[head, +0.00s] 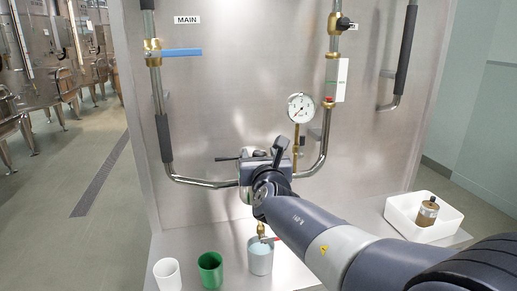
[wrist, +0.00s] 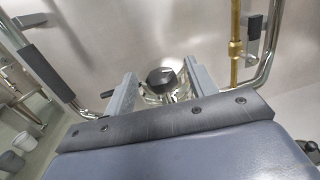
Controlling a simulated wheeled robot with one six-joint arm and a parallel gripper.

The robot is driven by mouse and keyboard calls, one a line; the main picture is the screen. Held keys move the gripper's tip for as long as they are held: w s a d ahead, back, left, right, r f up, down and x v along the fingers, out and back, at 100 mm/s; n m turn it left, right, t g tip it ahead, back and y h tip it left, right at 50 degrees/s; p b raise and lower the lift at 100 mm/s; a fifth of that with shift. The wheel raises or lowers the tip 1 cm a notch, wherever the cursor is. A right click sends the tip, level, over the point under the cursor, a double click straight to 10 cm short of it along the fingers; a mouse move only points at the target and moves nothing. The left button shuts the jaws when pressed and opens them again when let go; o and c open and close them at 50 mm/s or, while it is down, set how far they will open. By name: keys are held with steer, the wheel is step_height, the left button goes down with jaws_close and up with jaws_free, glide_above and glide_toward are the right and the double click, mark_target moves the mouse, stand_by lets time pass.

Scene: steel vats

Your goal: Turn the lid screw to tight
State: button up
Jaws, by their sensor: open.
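A round black knob (wrist: 160,76) with a pale mark on top sits on a shiny steel housing (wrist: 178,92) in the wrist view; I take it for the lid screw. My gripper (wrist: 160,72) is open, one grey finger on each side of the knob, with a visible gap to it. I cannot tell how far the fingertips are from it in depth. In the head view my gripper (head: 265,156) is at the junction of the bent steel pipes, and my arm hides most of the housing and the knob.
A blue-handled valve (head: 181,52) and a pressure gauge (head: 300,108) are on the pipes. A black lever (wrist: 107,93) sticks out left of the housing. White (head: 167,275), green (head: 210,270) and grey (head: 261,258) cups stand below. A white tray (head: 400,217) holds a brown cylinder (head: 428,212).

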mark_target(258, 149)
steer(key=shift+w+a, duration=0.15)
steer(key=shift+w, duration=0.75)
steer(key=shift+w+a, duration=0.15)
steer(key=shift+w, duration=0.7)
steer(key=c, duration=1)
steer(key=shift+o, duration=0.2)
